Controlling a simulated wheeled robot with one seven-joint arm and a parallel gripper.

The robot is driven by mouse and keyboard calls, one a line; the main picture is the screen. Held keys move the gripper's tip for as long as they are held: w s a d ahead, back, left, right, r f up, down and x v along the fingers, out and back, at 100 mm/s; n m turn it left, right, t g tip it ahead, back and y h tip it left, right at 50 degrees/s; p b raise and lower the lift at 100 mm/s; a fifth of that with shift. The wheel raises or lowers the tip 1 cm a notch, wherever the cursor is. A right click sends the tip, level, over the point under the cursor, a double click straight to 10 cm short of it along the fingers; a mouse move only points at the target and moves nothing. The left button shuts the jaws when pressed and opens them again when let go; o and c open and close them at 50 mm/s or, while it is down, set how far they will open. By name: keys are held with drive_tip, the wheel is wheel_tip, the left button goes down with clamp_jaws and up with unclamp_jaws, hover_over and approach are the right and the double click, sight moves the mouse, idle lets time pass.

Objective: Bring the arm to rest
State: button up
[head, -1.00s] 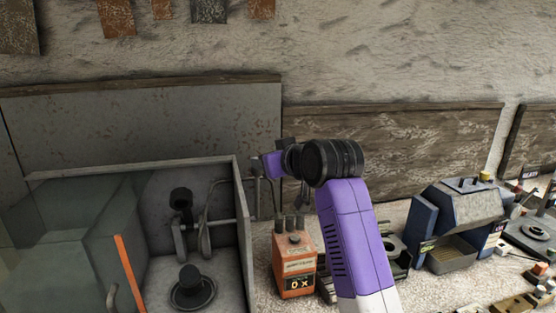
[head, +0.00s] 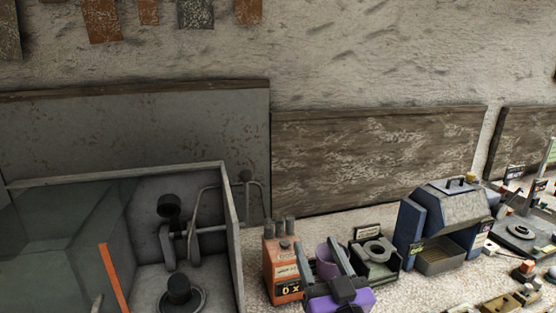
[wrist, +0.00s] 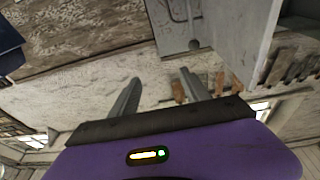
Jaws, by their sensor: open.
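My gripper (head: 319,252) is low at the bottom middle of the head view, purple with two dark grey fingers. The fingers are apart and point up and away, in front of the bench items. In the wrist view, the gripper (wrist: 158,84) shows its two fingers spread with nothing held between them. Much of the rest of my arm is outside the head view.
An orange box (head: 282,267) stands just left of my gripper. A grey glass-fronted cabinet (head: 232,220) is further left. A dark fixture (head: 376,256) and a blue-grey machine (head: 450,215) stand to the right. The wall above is free of my arm.

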drive_tip(key=s+d+f+g+h, duration=0.1)
drive_tip(key=s+d+f, duration=0.3)
drive_tip(key=s, duration=1.1)
drive_tip(key=s+d+f+m+g+h+b, duration=0.1)
drive_tip(key=s+d+f, duration=0.3)
drive_tip(key=s, duration=1.1)
drive_tip(key=s+d+f+m+g+h, duration=0.1)
drive_tip(key=s+d+f+g+h, duration=0.1)
drive_tip(key=s+f, duration=0.7)
drive_tip(key=s+d+g, duration=0.1)
drive_tip(key=s+d, duration=0.1)
drive_tip(key=s, duration=0.4)
drive_tip(key=shift+f+h, duration=0.2)
drive_tip(key=shift+h, duration=0.1)
